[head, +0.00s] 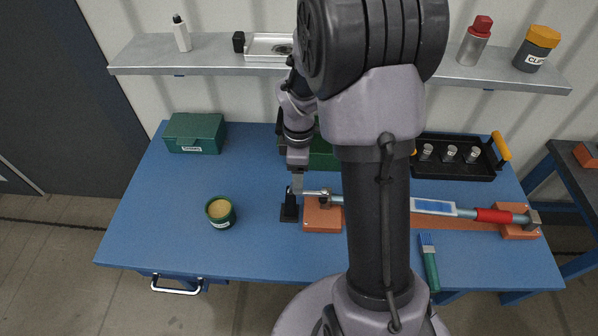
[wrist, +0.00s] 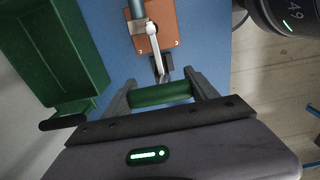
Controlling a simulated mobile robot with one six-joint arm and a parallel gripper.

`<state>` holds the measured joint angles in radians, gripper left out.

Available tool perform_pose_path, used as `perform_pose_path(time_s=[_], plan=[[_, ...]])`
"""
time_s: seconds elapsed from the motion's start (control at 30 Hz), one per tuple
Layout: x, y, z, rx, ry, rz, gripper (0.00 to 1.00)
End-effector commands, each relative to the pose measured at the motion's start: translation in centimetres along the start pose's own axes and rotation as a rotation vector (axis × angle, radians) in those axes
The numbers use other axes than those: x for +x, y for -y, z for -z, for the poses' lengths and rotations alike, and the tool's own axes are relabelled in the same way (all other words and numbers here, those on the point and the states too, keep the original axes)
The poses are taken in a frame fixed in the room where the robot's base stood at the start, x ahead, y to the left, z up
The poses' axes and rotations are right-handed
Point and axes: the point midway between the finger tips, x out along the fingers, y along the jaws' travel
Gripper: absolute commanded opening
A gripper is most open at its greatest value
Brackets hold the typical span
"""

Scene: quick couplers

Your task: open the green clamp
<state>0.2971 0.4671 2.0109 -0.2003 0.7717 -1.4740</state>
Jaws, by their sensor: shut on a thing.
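The green clamp (head: 289,208) stands at the left end of the brown block, with a black base and upright. Its green grip (wrist: 160,94) lies crosswise between my fingers in the wrist view, and my gripper (wrist: 162,92) is shut on it. A silver lever or bar (wrist: 155,45) reaches over the brown block (wrist: 160,22) beside it. In the head view my gripper (head: 297,186) is just above the clamp, and the green grip cannot be made out there. A torque-wrench-like tool (head: 435,207) runs along the brown block to the right.
A green open bin (wrist: 55,50) stands close to my gripper. A green cup (head: 220,212) is to the left, a green box (head: 195,133) at the back left. A black tray (head: 455,158) and a brush (head: 429,262) are on the right. The blue table's front left is clear.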

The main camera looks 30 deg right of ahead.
Motion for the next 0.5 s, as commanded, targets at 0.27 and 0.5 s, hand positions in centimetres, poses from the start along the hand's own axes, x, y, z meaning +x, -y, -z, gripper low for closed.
perform_pose_path(time_s=[0.27, 0.5], plan=[[-0.2, 0.0, 0.2, -0.003, 0.018, 0.000, 0.00], [-0.7, 0.1, 1.4, -0.007, 0.133, 0.001, 0.00]])
